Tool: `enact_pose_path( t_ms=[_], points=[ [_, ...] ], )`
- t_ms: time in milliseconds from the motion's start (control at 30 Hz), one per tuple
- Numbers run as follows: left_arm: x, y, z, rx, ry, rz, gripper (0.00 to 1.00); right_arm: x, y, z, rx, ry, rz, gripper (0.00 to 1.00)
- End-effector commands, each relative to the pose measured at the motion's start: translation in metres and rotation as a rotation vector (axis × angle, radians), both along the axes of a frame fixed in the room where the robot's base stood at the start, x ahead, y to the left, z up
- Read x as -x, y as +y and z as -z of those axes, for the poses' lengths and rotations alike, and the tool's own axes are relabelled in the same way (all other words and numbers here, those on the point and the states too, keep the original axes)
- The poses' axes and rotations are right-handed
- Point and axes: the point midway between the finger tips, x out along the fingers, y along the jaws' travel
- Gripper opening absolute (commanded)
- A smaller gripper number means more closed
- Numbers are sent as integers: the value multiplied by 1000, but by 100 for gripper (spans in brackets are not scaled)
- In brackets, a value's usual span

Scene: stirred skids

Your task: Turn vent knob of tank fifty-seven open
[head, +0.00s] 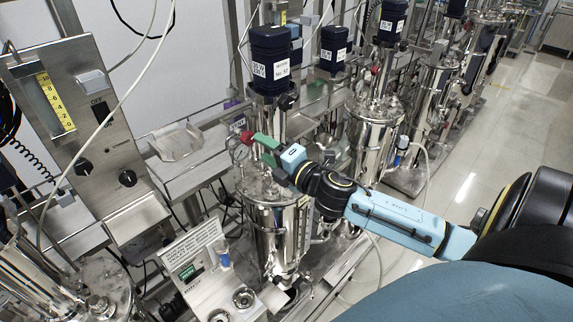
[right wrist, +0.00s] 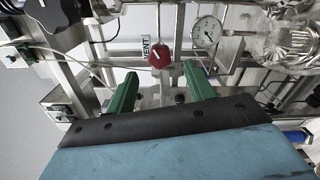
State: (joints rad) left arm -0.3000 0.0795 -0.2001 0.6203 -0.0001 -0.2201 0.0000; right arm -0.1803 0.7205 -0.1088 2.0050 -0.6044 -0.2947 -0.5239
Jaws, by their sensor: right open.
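The vent knob (head: 246,138) is a small red knob above the lid of a steel tank (head: 277,235), whose dark blue motor (head: 270,60) carries a white label. My right gripper (head: 263,150) is at the knob, just to its right in the head view. In the right wrist view, the red knob (right wrist: 159,54) lies beyond the gap between the two green fingers (right wrist: 158,82), roughly centred. The fingers are spread apart and not closed on it. A partly hidden "VENT" label (right wrist: 147,48) is beside the knob. My left gripper is not in view.
A round pressure gauge (right wrist: 207,32) is close right of the knob in the wrist view. A steel control panel (head: 85,120) with black knobs stands at left. More steel tanks (head: 375,130) line the right. Open floor (head: 500,110) lies far right.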

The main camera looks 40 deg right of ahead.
Motion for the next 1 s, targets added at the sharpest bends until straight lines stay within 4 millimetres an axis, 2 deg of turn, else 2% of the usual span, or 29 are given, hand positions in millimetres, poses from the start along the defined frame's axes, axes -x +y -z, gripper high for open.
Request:
enact_pose_path(
  t_ms=[200,400,600,1000],
  points=[
    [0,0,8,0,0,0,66,36,-2,2,0,2,-1,53],
    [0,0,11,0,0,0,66,57,-4,1,0,1,0,53],
    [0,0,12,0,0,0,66,65,-5,0,1,0,0,53],
    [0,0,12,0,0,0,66,65,-5,0,1,-1,0,53]
  ],
)
